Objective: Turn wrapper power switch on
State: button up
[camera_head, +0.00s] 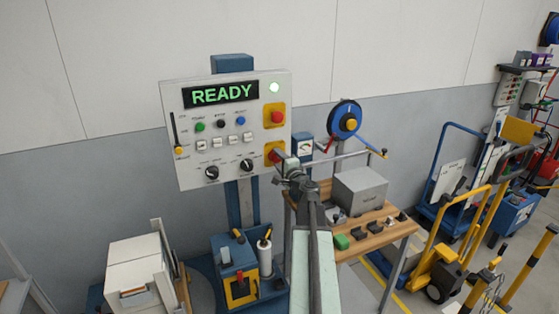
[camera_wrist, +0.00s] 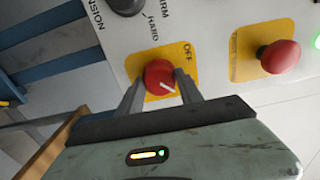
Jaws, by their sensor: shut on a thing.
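The red power switch knob (camera_wrist: 159,74) sits on a yellow plate (camera_wrist: 188,51) at the lower right of the control panel (camera_head: 228,163). A white pointer line shows on the knob, and the word OFF is printed on the plate beside it. My gripper (camera_wrist: 160,80) is shut on the knob, with one finger on each side. In the head view the red knob (camera_head: 274,156) is partly hidden by my gripper (camera_head: 282,160). The panel display (camera_head: 221,95) reads READY in green, and a green lamp (camera_head: 274,87) is lit.
A red mushroom button (camera_head: 277,117) on its own yellow plate is just above the switch; it also shows in the wrist view (camera_wrist: 279,56). Black dials (camera_head: 247,165) are to the left. A workbench (camera_head: 375,235) with a grey box (camera_head: 360,191) stands behind my arm. Yellow-framed carts are at right.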

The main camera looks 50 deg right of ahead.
jog(key=o, duration=1.4)
jog(key=v, duration=0.8)
